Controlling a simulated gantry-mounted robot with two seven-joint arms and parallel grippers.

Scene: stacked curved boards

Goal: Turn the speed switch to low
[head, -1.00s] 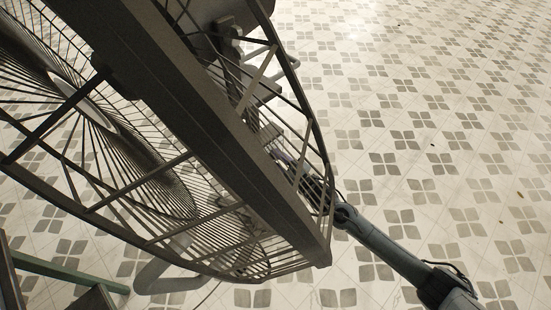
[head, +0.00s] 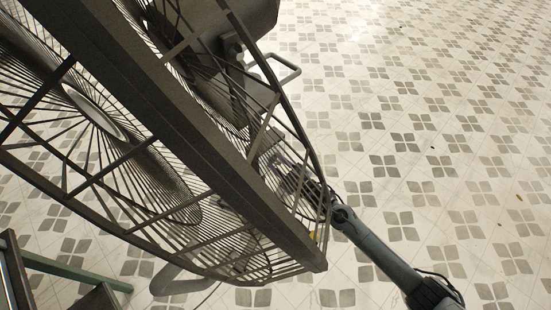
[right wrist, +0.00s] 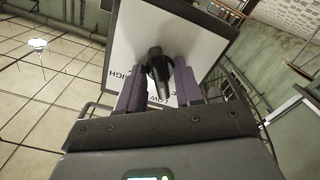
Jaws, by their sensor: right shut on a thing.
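The speed switch is a black knob (right wrist: 160,68) on a white panel (right wrist: 140,30) in the right wrist view. The letters "IGH" show left of it and "LOW" below it, partly covered by my fingers. The exact setting the knob points to is unclear. My right gripper (right wrist: 161,88) has its purple pads on both sides of the knob and is shut on it. In the head view the right gripper (head: 290,178) is partly hidden behind the bars of the large fan (head: 180,130). My left gripper is not in view.
The fan's dark cage fills the left of the head view, with a grey tube frame (head: 287,68) behind it. A dark and green bench-like frame (head: 70,270) stands at the lower left. The tiled floor (head: 440,130) at the right is clear.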

